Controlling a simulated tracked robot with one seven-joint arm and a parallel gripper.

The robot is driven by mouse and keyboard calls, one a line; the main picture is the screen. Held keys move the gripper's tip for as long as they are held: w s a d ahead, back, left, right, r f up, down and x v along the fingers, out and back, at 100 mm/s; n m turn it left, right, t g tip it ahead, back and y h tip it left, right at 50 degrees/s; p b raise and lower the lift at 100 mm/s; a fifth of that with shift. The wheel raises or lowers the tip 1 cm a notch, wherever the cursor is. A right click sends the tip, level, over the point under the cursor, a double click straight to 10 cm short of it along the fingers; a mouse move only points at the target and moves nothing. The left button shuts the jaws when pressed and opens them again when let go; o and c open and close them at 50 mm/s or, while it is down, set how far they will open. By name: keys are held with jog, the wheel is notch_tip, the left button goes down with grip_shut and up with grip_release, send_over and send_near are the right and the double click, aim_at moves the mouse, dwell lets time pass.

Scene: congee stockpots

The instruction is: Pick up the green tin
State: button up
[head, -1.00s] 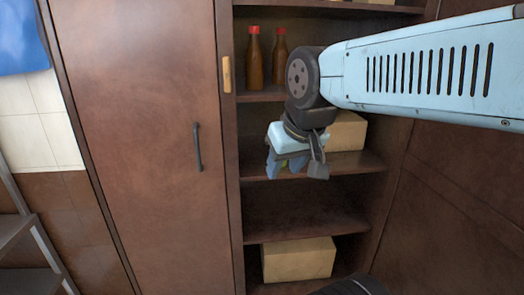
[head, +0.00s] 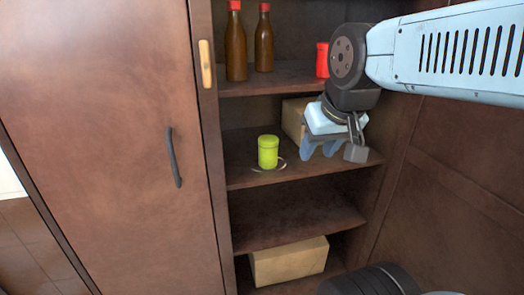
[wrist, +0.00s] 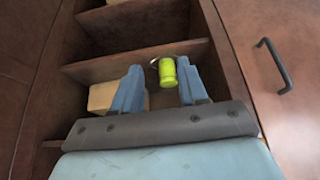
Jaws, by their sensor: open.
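The green tin (head: 268,152) stands upright on the middle shelf (head: 240,178) of the open cabinet, near its front edge. A thin pale ring-like thing lies beside its base. My gripper (head: 329,150) is to the right of the tin in the head view, apart from it. In the wrist view the tin (wrist: 167,72) shows in the gap between the two blue fingers of my gripper (wrist: 160,88), closer to the right finger. The fingers are spread and hold nothing.
Two brown bottles with red caps (head: 236,45) and a red container (head: 322,60) stand on the shelf above. A cardboard box (head: 294,118) sits behind my gripper. Another box (head: 290,262) is at the bottom. A closed door (head: 120,150) flanks the shelves on the left.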

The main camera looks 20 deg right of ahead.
jog(key=o, duration=0.3)
jog(key=shift+f, duration=0.15)
jog(key=o, duration=0.8)
jog(key=w+d+f+n+g+h, duration=0.1)
jog(key=d+f+n+h, duration=0.1)
jog(key=w+d+f+n+g+h, duration=0.1)
jog(key=d+f+g+h, duration=0.1)
jog(key=w+d+f+n+g+h, duration=0.1)
jog(key=d+f+n, duration=0.1)
jog(key=shift+w+d+n+h, duration=0.1)
jog(key=shift+w+n+h, duration=0.2)
jog(key=shift+w+h, duration=0.1)
jog(key=n+t+h, duration=0.6)
jog(key=n+t, duration=0.6)
jog(key=n, duration=1.1)
send_near(268, 138)
jog(key=w+d, duration=0.1)
jog(key=w+d+f, duration=0.1)
jog(key=d, duration=0.1)
jog(key=shift+w+t+y, duration=0.15)
jog(key=shift+t+y, duration=0.15)
jog(key=shift+y, duration=0.1)
jog(key=shift+x, duration=3.05)
